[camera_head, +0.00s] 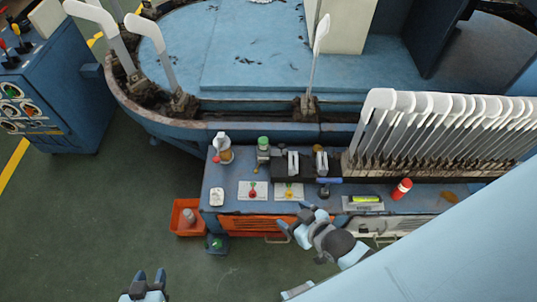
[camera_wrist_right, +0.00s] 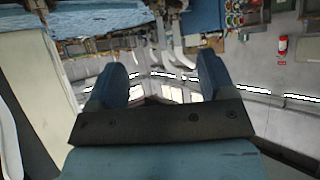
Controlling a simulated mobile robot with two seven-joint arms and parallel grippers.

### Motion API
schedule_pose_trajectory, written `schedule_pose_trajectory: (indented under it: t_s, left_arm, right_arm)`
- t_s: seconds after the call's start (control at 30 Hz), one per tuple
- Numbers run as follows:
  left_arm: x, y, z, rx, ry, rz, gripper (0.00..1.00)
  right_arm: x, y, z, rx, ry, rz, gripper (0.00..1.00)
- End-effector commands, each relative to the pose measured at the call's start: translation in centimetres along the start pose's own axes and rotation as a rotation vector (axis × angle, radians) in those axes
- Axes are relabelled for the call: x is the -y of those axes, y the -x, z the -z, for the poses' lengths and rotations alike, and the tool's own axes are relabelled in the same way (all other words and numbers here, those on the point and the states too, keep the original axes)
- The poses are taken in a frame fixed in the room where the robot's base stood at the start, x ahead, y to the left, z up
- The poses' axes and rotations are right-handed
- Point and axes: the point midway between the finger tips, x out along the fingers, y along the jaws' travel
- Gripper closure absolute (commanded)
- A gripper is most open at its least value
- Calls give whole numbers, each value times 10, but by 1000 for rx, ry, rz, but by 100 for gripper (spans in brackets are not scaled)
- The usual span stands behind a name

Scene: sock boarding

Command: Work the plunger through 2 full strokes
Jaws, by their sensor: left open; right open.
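I cannot tell for certain which item is the plunger. On the blue bench in the head view stand a white-topped bottle (camera_head: 222,148) with an amber lower part, a green-capped bottle (camera_head: 263,148) and a dark fixture (camera_head: 292,168) with upright metal pieces. A small blue item (camera_head: 329,181) lies beside the fixture. My right gripper (camera_head: 296,219) is at the bench's front edge, open and apart from these items; the right wrist view shows its spread fingers (camera_wrist_right: 160,78) with nothing between them. My left gripper (camera_head: 151,275) is open and empty over the floor at the bottom left.
A row of white sock forms (camera_head: 440,115) stands at the bench's right. A red can (camera_head: 402,189) and a tray with a yellow-green item (camera_head: 366,199) lie before it. An orange bin (camera_head: 186,228) sits left of the bench (camera_head: 217,178).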

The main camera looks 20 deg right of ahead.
Motion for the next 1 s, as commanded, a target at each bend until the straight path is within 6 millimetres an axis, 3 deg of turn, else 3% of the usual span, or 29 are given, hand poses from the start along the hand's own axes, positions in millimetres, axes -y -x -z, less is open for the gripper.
schedule_pose_trajectory:
  t_s: [0.27,0.5,0.6,1.0]
  left_arm:
    - [0,0,0,0,0,0,57]
    - [0,0,0,0,0,-1,57]
    - [0,0,0,0,0,-1,57]
    - [0,0,0,-1,0,-1,57]
  right_arm:
    - [0,0,0,0,0,0,26]
    - [0,0,0,0,0,1,82]
    - [0,0,0,0,0,1,100]
    - [0,0,0,-1,0,1,100]
